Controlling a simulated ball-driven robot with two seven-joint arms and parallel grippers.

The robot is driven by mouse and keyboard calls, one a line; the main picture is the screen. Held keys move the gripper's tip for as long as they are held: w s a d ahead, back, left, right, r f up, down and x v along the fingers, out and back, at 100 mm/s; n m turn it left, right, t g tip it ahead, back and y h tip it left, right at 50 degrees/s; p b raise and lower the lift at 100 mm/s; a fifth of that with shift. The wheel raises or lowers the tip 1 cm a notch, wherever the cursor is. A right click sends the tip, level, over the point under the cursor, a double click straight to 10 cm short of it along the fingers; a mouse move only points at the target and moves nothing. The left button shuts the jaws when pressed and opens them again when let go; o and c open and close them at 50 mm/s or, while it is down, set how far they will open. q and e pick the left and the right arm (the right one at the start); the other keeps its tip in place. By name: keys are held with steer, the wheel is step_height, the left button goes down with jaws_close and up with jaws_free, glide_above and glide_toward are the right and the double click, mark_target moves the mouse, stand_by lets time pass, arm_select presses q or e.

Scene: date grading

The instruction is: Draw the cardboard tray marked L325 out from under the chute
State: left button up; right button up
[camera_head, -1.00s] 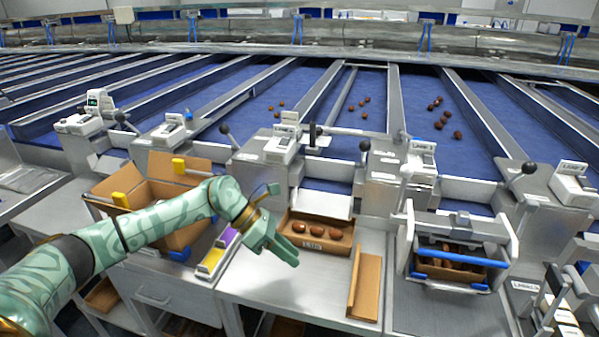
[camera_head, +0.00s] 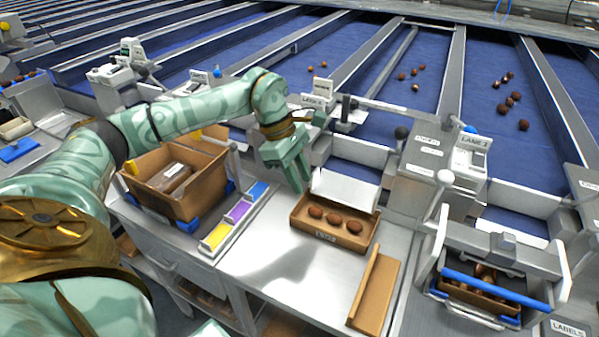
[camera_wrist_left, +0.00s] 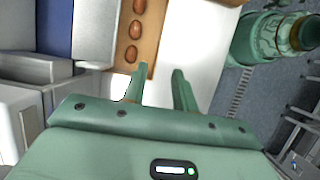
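The cardboard tray (camera_head: 354,243) sits on the metal bench under the white chute plate (camera_head: 345,189). It holds three brown dates in a row. A small printed mark shows on its front wall, too small to read surely. The tray (camera_wrist_left: 150,48) also shows at the top of the left wrist view. My left gripper (camera_head: 299,186) is at the tray's back left corner, pointing down, beside the chute. In the left wrist view its two fingers (camera_wrist_left: 162,68) are apart with nothing held between them. Whether a finger touches the tray I cannot tell. My right gripper is out of view.
An angled cardboard piece (camera_head: 372,290) lies right of the tray. A cardboard box (camera_head: 165,200) and coloured label blocks (camera_head: 238,212) stand to the left. A framed station with a blue bar (camera_head: 495,288) stands right. The bench in front of the tray is clear.

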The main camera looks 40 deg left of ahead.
mark_target(321, 229)
arm_select(q)
steer(key=b+x, duration=0.2)
steer(key=x, duration=1.4)
steer(key=shift+d, duration=0.15)
jaws_close()
